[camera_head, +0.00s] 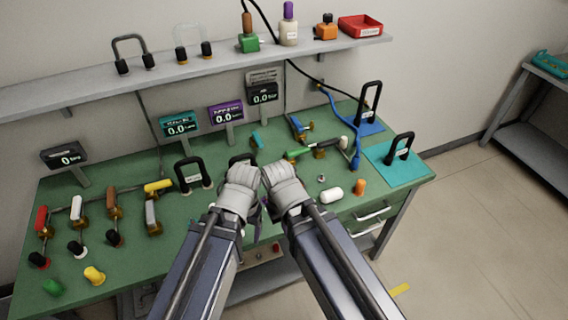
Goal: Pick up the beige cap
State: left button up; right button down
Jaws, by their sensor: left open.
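A cream, beige-looking cap (331,195) lies on its side on the green workbench (210,228), right of both my grippers. My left gripper (241,174) is open over the middle of the bench; its fingers are mostly hidden behind its own wrist. My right gripper (281,172) is close beside it, nearer the cap but apart from it. Its jaws are hidden from this camera. No cap shows in either gripper.
An orange cap (359,187) lies right of the cream one. Several valves and caps stand at the left, with a yellow cap (94,275) in front. A shelf (200,66) runs above.

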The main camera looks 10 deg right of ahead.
aim_at(343, 140)
jog(key=i+l+z, duration=0.2)
jog(key=l+z, duration=0.15)
jog(key=l, duration=0.15)
jog(key=i+l+z, duration=0.6)
jog(key=l+z, duration=0.15)
